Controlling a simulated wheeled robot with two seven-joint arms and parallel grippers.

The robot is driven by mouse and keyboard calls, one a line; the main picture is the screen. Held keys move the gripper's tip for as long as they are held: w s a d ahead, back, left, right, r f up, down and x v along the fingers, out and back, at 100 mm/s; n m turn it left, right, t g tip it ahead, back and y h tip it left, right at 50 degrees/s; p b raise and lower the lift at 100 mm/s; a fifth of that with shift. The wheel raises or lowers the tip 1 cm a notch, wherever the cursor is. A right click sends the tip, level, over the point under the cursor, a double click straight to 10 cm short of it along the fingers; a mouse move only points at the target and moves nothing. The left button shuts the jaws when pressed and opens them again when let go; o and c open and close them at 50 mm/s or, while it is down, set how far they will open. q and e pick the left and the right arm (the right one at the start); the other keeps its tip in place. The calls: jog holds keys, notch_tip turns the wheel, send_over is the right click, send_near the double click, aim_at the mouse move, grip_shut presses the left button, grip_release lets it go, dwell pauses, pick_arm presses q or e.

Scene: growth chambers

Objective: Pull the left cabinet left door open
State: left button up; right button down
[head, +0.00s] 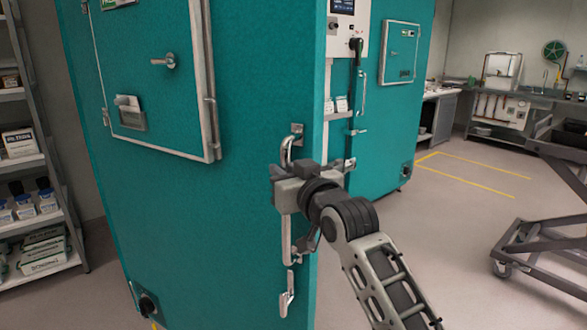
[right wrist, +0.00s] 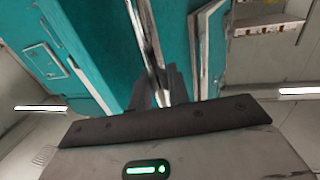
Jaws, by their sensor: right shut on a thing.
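The large teal door (head: 240,90) fills the middle of the head view, with a small framed hatch (head: 160,75) set in it. A long vertical metal handle (head: 287,152) runs near the door's right edge. My right gripper (head: 284,190) is shut on the handle at its upper-middle part; its fingers hide that stretch. In the right wrist view, the fingers (right wrist: 163,92) close around the handle bar (right wrist: 150,45) beside the teal panel (right wrist: 95,40). The door's side edge shows, with a narrow gap beside it; how far it stands open is hard to tell. My left gripper is out of view.
Another teal panel with a small hatch (head: 399,52) stands behind to the right. A shelf rack (head: 38,225) with boxes and bottles is at the left. A dark wheeled cart (head: 530,235) stands at the right. The floor (head: 440,240) between door and cart is clear.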

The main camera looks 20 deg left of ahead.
jog(key=shift+s+a+r, duration=0.2)
jog(key=shift+s+r, duration=0.05)
jog(key=shift+s, duration=0.25)
jog(key=c, duration=1.6)
grip_release()
jog(key=shift+o, duration=1.2)
jog(key=shift+a+f, duration=0.1)
jog(key=shift+a, duration=0.05)
jog(key=shift+f, duration=0.1)
jog(key=b+v, duration=0.2)
jog(key=v, duration=1.4)
jog(key=shift+b, duration=0.4)
